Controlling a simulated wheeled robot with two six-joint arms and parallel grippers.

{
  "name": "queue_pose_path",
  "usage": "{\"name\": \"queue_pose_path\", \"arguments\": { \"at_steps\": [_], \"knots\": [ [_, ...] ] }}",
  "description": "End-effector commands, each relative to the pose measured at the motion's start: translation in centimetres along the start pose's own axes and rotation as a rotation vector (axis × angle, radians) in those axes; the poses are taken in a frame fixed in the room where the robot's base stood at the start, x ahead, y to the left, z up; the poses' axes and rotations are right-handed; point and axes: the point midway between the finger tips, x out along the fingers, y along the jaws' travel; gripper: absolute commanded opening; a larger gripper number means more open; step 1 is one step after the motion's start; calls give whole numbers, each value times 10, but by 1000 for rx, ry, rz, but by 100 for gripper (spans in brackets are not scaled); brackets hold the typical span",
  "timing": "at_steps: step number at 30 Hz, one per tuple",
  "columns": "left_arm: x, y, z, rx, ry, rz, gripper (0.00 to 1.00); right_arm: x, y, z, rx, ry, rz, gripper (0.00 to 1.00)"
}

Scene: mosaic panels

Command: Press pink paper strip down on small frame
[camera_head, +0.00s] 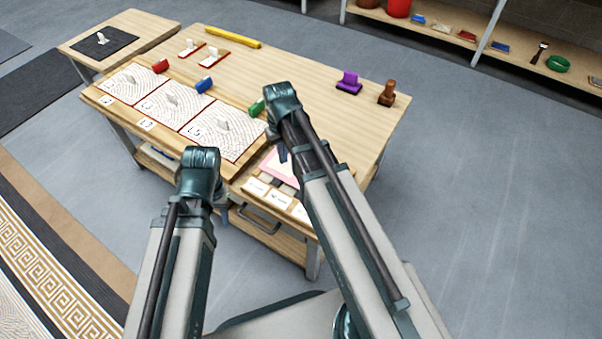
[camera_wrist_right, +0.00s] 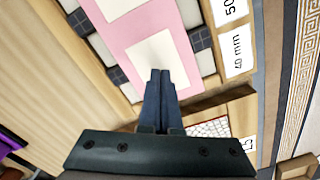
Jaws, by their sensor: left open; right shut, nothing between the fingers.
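The pink paper strip (camera_wrist_right: 140,35) lies flat in the right wrist view, with pale rectangles on it. It lies beside dark and pale squares along a small frame (camera_wrist_right: 118,76). In the head view the pink strip (camera_head: 282,166) shows partly behind my right arm. My right gripper (camera_wrist_right: 160,75) is shut and empty, its tips over the lower pale rectangle of the strip; I cannot tell whether they touch it. In the head view the right gripper (camera_head: 282,152) points down at the strip. My left gripper (camera_head: 219,203) is open, mostly hidden behind its wrist, near the table's front edge.
White panels (camera_head: 172,101) with grey handles lie on the table's left part, with red, blue (camera_head: 204,86) and green blocks behind them. Label cards (camera_head: 280,198) line the front edge. A purple stamp (camera_head: 349,83) and brown stamp (camera_head: 387,94) stand at the right.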

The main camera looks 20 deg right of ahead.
Motion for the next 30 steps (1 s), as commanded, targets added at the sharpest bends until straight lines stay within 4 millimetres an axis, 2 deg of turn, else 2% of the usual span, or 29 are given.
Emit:
{"name": "queue_pose_path", "arguments": {
  "at_steps": [30],
  "knots": [
    [14,1,-1,1,0,-2,44,14,0,0,0,0,0,0]
  ]
}}
